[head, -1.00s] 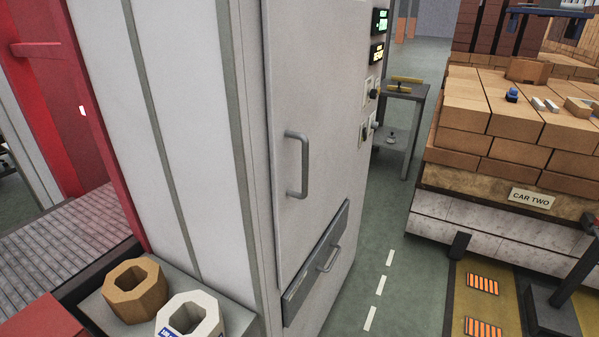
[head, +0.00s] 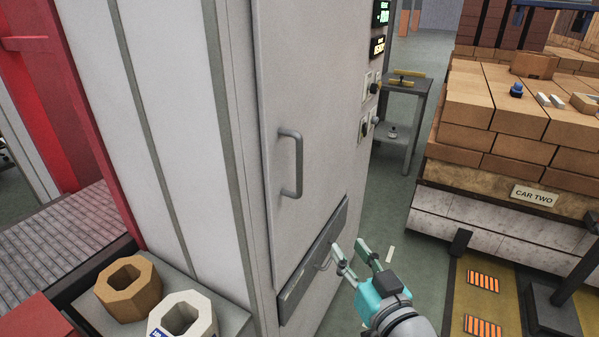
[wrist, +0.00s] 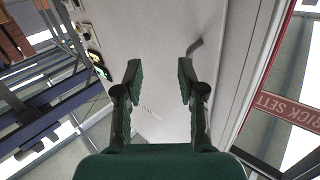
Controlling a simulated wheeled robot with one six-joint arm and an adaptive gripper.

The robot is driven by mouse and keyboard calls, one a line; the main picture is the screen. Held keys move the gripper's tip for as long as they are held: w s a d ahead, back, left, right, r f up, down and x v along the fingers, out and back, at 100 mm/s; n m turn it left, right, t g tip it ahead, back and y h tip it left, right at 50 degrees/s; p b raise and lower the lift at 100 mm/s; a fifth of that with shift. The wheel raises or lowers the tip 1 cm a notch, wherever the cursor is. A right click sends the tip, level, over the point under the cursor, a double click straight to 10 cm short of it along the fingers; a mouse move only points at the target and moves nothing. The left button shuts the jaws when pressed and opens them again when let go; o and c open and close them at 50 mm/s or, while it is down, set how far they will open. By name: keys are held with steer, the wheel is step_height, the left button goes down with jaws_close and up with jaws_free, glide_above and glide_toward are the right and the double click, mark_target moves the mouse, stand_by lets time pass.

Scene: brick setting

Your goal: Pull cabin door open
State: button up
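The cabin door (head: 322,125) is a tall pale grey panel on the side of the white cabin, and it looks closed. Its grey bar handle (head: 297,165) stands upright near the door's left side. My gripper (head: 352,252) is at the lower right of the door, below and to the right of the handle. In the wrist view my gripper (wrist: 160,80) has its fingers spread with nothing between them. The door (wrist: 150,40) fills the view beyond them, and the handle (wrist: 195,46) shows past the right finger, apart from it.
Displays and knobs (head: 370,105) are right of the door. A brick-laden car (head: 500,145) stands at the right. Green floor (head: 395,215) lies between.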

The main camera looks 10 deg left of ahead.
mark_target(301, 169)
steer(key=w+a+r+n+g+y, duration=0.1)
steer(key=a+r+n, duration=0.1)
steer(key=r, duration=0.4)
steer(key=w+a+r+n+y, duration=0.1)
steer(key=a+r, duration=0.2)
steer(key=r, duration=0.2)
steer(key=x, duration=1)
steer(key=shift+w+a+r, duration=0.15)
steer(key=shift+a+r, duration=0.05)
jaws_close()
